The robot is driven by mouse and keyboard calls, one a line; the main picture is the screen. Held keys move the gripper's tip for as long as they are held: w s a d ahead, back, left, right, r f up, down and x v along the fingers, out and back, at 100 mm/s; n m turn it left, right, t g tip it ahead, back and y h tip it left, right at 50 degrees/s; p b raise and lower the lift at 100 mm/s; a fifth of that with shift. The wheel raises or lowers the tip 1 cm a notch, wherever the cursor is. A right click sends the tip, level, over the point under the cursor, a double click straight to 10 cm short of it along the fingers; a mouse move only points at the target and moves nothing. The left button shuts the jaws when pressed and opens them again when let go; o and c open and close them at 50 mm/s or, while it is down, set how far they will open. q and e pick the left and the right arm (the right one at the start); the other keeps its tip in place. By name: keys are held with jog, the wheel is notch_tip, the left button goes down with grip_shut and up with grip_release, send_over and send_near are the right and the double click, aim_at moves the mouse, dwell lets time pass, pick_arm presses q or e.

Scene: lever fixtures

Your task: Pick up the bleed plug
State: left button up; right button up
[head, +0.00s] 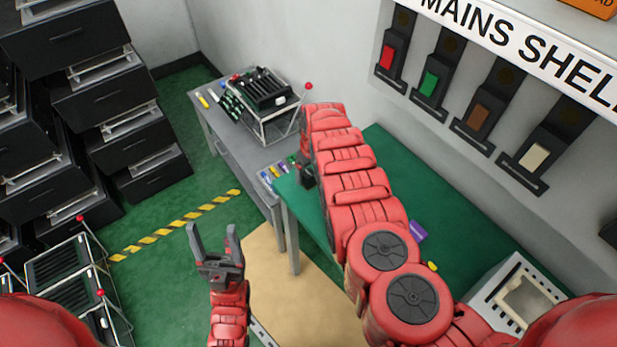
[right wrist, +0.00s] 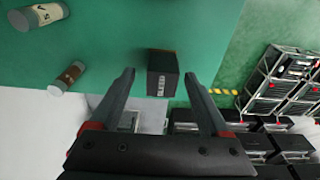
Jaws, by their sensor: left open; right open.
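The bleed plug (right wrist: 163,76) is a small dark block with white lettering that seems to read BLEED. In the right wrist view it stands on the green tabletop (right wrist: 110,35), between and just beyond my open right fingertips (right wrist: 159,76). I see no contact with either finger. In the head view my right gripper (head: 306,172) points down at the left end of the green table, partly hidden by my arm; the plug is hidden there. My left gripper (head: 212,228) is open and empty, away from the table, over the floor.
Two labelled cylinders (right wrist: 38,16) (right wrist: 67,77) lie left of the plug in the right wrist view. A grey side table (head: 235,145) holds a black-topped rack (head: 262,95). A purple item (head: 418,231) and a yellow item (head: 433,267) lie right of my arm. Lever fixtures (head: 435,75) line the wall.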

jog(key=shift+a+f, duration=0.1)
jog(key=shift+f, duration=0.3)
jog(key=shift+c, duration=0.2)
grip_shut()
